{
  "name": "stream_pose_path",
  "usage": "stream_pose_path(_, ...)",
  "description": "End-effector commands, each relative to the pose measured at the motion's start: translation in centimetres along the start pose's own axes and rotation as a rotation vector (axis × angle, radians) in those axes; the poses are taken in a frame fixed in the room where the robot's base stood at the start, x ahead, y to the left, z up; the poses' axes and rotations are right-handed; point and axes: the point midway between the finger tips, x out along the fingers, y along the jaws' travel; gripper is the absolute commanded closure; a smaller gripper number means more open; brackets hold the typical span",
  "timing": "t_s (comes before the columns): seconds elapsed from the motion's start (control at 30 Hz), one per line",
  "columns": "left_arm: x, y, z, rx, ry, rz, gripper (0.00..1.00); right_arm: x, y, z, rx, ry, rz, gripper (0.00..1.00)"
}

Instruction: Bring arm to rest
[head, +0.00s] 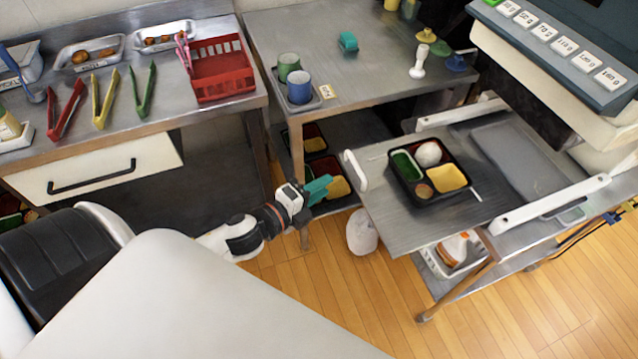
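My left arm comes in from the lower left. Its gripper (320,190), with teal fingers, hangs empty-looking in front of the middle table's lower shelf; the gap between the fingers is too small to judge. My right gripper is out of view. A black bento tray (447,201) lies on the cart's steel top (385,222), right of and apart from the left gripper. It has green, red and yellow compartments, a white rounded item and a small brown round item.
The left counter (150,125) holds red, yellow and green tongs and a red basket (221,70). The middle table (385,75) bears green and blue cups on a small tray. A whitish rounded object (362,232) is below the cart's left edge. Wooden floor (330,300) is open in front.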

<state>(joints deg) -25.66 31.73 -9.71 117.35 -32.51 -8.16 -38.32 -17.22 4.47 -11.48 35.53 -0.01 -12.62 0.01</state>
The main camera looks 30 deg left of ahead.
Motion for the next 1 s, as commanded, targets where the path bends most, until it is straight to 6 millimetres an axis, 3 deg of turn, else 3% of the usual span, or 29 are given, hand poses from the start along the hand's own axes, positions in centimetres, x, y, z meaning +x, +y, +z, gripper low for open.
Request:
stream_pose_path(0.43, 0.1, -0.1, 0.0, -0.002, 0.001, -0.002, 0.67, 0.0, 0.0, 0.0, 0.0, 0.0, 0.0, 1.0)
stream_pose_path(0.57, 0.3, -2.6, -0.7, -0.066, 0.028, -0.053, 0.67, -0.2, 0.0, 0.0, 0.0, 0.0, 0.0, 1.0)
stream_pose_path(0.67, 0.3, -7.8, -1.8, -0.193, 0.086, -0.154, 0.67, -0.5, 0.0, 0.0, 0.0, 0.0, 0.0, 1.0)
stream_pose_path(0.77, -0.6, -15.1, -2.5, -0.38, 0.176, -0.29, 0.67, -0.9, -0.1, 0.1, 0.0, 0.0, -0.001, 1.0)
stream_pose_path(0.87, -2.5, -22.5, -2.2, -0.578, 0.28, -0.424, 0.67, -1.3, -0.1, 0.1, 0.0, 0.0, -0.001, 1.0)
stream_pose_path(1.0, -7.0, -32.0, 0.1, -0.846, 0.449, -0.606, 0.67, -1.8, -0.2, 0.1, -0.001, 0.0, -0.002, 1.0)
